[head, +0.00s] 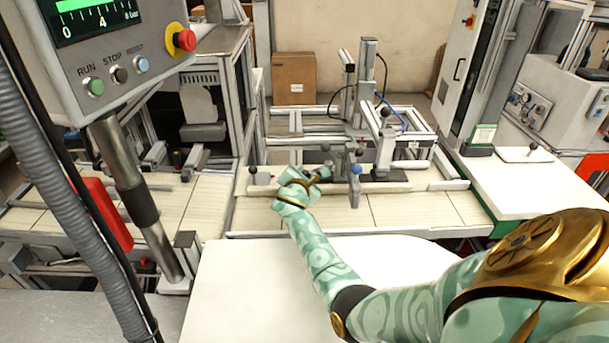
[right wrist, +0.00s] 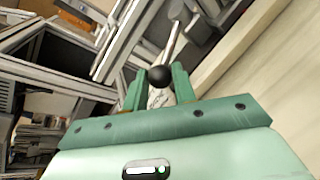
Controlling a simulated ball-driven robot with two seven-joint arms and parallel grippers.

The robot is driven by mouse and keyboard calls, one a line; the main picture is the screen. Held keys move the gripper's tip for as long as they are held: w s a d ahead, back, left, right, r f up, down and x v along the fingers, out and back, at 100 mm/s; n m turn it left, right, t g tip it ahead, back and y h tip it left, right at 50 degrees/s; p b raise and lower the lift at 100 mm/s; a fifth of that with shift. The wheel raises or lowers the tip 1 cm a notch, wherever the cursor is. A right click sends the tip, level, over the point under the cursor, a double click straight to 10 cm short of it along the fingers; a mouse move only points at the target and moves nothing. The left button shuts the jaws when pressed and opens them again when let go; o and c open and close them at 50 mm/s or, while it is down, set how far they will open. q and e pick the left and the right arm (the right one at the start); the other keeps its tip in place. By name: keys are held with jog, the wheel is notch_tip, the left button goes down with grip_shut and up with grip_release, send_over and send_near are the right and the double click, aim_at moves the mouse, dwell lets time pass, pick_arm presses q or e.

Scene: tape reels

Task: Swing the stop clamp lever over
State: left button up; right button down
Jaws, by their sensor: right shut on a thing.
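My right gripper (head: 314,174) reaches over the pale slatted conveyor to the rail at its far side. In the right wrist view its two green fingers (right wrist: 158,82) are closed on either side of a black ball knob (right wrist: 160,74). A thin light rod runs from the knob toward the top of that view; I take this to be the stop clamp lever. In the head view the fingers mostly hide the held knob. My left gripper is in neither view.
A metal frame (head: 385,150) rises behind. The control panel (head: 110,45) hangs at upper left. The white table (head: 235,290) in front is clear.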

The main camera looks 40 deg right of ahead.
jog(key=s+n+p, duration=0.1)
jog(key=p, duration=0.1)
jog(key=n+t+y+p, duration=0.1)
jog(key=p, duration=0.1)
jog(key=s+n+t+y+p, duration=0.1)
jog(key=shift+s+d+r+p, duration=0.25)
jog(key=shift+s+r+p, duration=0.05)
jog(key=shift+r+p, duration=0.1)
jog(key=shift+s+f+p, duration=0.15)
jog(key=shift+s+p, duration=0.1)
jog(key=shift+p, duration=0.05)
jog(key=shift+s+d+f+p, duration=0.2)
jog(key=shift+s+p, duration=0.1)
jog(key=shift+s, duration=0.1)
jog(key=shift+s+d+p, duration=0.35)
jog(key=shift+s, duration=0.5)
jog(key=shift+s+d, duration=0.2)
